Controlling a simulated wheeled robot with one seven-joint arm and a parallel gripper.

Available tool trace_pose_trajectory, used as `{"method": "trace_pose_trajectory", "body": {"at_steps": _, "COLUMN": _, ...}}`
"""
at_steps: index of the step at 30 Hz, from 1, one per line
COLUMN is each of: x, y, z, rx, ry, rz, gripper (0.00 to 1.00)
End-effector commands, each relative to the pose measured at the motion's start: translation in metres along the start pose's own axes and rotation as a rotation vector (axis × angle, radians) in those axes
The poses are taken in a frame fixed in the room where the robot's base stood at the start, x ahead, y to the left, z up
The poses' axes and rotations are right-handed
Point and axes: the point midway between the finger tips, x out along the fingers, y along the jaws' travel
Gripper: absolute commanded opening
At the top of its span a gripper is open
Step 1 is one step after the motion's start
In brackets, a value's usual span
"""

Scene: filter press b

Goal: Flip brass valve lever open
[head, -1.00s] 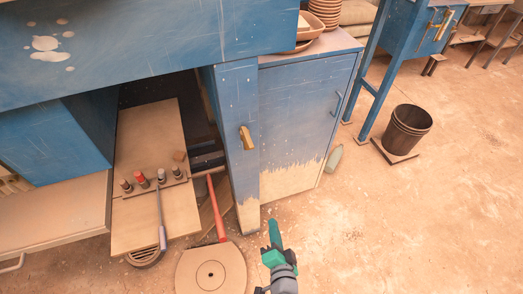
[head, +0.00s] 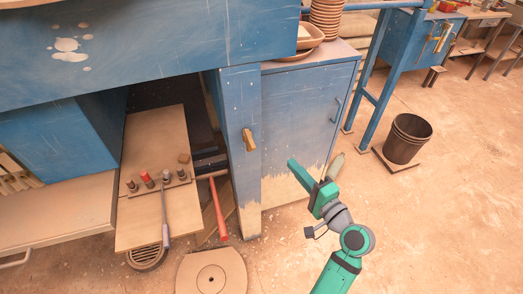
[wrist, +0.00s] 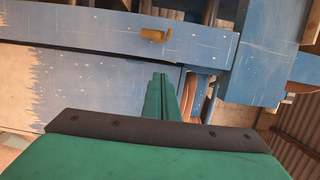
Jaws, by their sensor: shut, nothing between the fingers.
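The brass valve lever (head: 248,139) sits on the front of a blue upright post of the bench, a little left of centre in the head view. It hangs slightly tilted. It also shows in the wrist view (wrist: 155,35), lying across the blue post near the top. My gripper (head: 294,165) is green, in front of the blue cabinet, to the right of the lever and a little lower. Its fingers (wrist: 161,98) are together and empty, apart from the lever.
A blue cabinet (head: 300,110) stands right of the post, with stacked brown dishes (head: 326,18) above it. A red-handled tool (head: 218,208) and a board (head: 158,222) with several pegs are at left. A dark bucket (head: 407,138) stands right. Floor at right is mostly clear.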

Motion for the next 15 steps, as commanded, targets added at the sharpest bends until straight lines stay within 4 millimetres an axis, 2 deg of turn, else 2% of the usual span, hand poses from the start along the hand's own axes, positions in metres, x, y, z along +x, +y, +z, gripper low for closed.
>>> {"method": "trace_pose_trajectory", "body": {"at_steps": 4, "x": 0.0029, "y": -0.0095, "z": 0.0013, "rx": 0.004, "ry": -0.027, "rz": -0.011, "gripper": 0.0}}
{"method": "trace_pose_trajectory", "body": {"at_steps": 15, "x": 0.0083, "y": -0.01, "z": 0.0068, "rx": 0.005, "ry": -0.04, "rz": -0.012, "gripper": 0.0}}
